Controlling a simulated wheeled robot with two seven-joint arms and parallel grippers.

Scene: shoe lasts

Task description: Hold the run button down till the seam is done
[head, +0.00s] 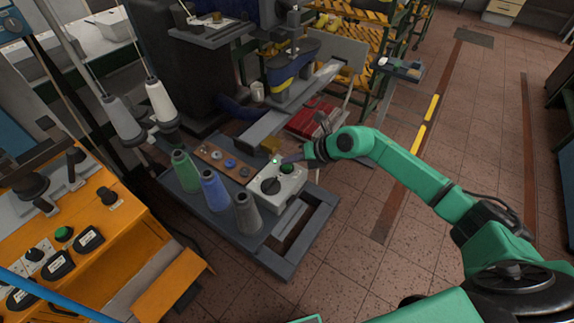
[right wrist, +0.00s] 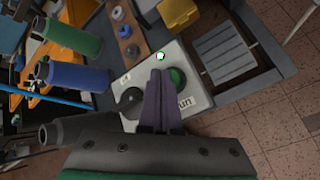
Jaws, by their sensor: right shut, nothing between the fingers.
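The pale control box (head: 291,190) stands on the grey bench. It carries a round green run button (head: 287,168), a black knob (head: 270,186) and a small lit green lamp (head: 276,161). My right gripper (head: 287,158) is shut and empty, its tips at the button. In the right wrist view the shut fingers (right wrist: 160,76) are right beside the green button (right wrist: 177,78) and hide its left edge; I cannot tell whether they touch or press it. The lamp (right wrist: 160,56) glows just beyond the tips. My left gripper is out of view.
Green, blue and grey thread cones (head: 214,190) stand left of the box. A blue and yellow shoe-shaped piece (head: 291,72) sits on the machine behind. An orange console (head: 85,235) is at the left. The tiled floor at the right is open.

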